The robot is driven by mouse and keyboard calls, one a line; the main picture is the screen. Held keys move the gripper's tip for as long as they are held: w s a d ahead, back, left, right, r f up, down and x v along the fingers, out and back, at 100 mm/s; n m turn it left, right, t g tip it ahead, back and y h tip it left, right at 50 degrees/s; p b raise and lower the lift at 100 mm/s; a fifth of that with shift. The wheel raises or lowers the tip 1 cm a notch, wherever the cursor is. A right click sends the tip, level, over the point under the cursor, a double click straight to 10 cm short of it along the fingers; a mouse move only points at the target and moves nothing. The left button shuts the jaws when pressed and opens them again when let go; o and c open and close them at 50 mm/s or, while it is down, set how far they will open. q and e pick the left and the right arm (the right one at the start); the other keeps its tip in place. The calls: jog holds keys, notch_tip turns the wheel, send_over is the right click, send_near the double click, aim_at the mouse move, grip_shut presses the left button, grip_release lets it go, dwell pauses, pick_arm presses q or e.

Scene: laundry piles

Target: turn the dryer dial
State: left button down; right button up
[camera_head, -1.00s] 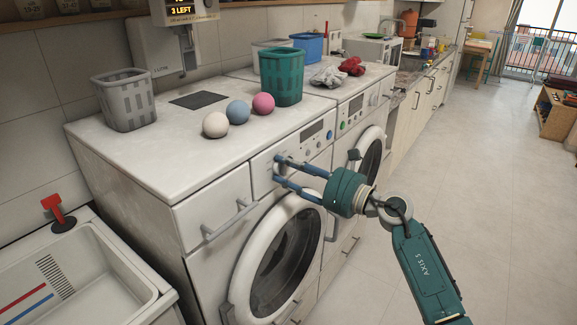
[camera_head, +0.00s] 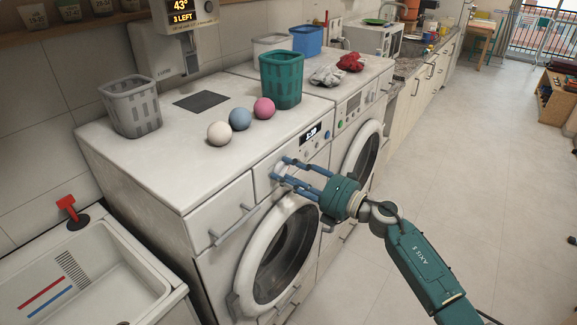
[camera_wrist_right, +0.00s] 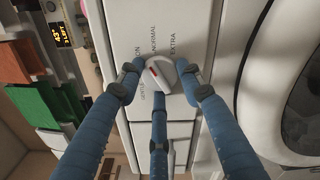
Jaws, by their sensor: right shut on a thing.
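The dryer dial (camera_wrist_right: 160,74) is a pale round knob with a red mark, on a white panel with printed words such as NORMAL, EXTRA and GENTLE. In the wrist view the red mark is on the knob's left part. My right gripper (camera_wrist_right: 159,79) has three blue fingers shut around the dial. In the head view the same gripper (camera_head: 281,170) reaches the front panel of the nearer machine (camera_head: 190,170), and its fingers largely hide the dial. A lit display (camera_head: 311,133) is to the right of the gripper. My left gripper is not in view.
On top of the machines are a grey basket (camera_head: 131,106), a green basket (camera_head: 281,80), several balls and some cloths (camera_head: 327,76). A drawer handle (camera_head: 233,226) juts out left of my gripper. A sink (camera_head: 75,270) is at lower left. The floor at right is clear.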

jog(key=shift+s+a+f+m+p, duration=0.15)
jog(key=shift+f+m+p, duration=0.1)
jog(key=shift+m+p, duration=0.4)
jog(key=shift+s+a+f+m+p, duration=0.1)
jog(key=shift+f+m+p, duration=0.15)
jog(key=shift+m, duration=0.6)
jog(key=o, duration=1.1)
jog(key=shift+o, duration=0.4)
jog(key=shift+r, duration=0.3)
jog(key=v, duration=1.2)
